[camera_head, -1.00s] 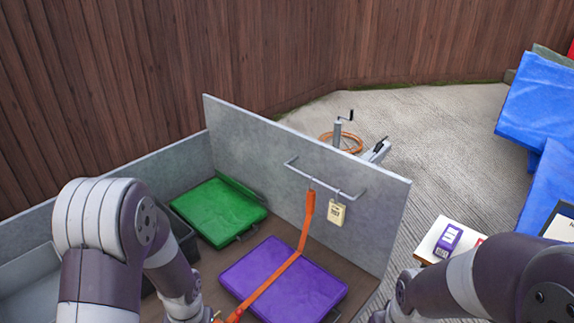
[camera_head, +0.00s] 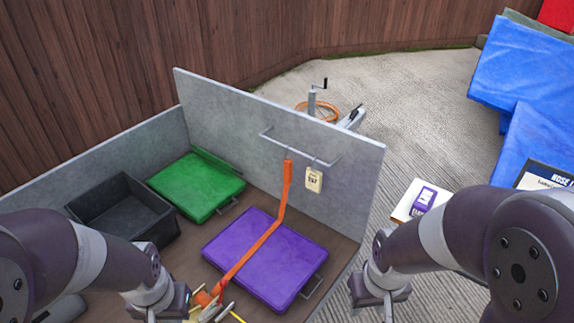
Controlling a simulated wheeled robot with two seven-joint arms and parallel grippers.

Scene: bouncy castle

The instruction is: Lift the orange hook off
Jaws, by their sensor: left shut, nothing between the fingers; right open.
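The orange hook (camera_head: 284,190) is a long, bent orange piece. Its top hangs at the metal rail (camera_head: 300,149) on the grey panel. It runs down across the purple case (camera_head: 300,262) to a thicker orange end with metal and yellow parts at the bottom edge. My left gripper (camera_head: 182,304) is shut and empty, close beside that lower end; whether they touch is unclear. My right gripper (camera_head: 386,312) is open and empty, pointing down right of the panel, its fingertips largely cut off by the lower edge.
A pale tag (camera_head: 314,180) hangs on the rail beside the hook. A green case (camera_head: 196,186) and black bin (camera_head: 112,212) stand left.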

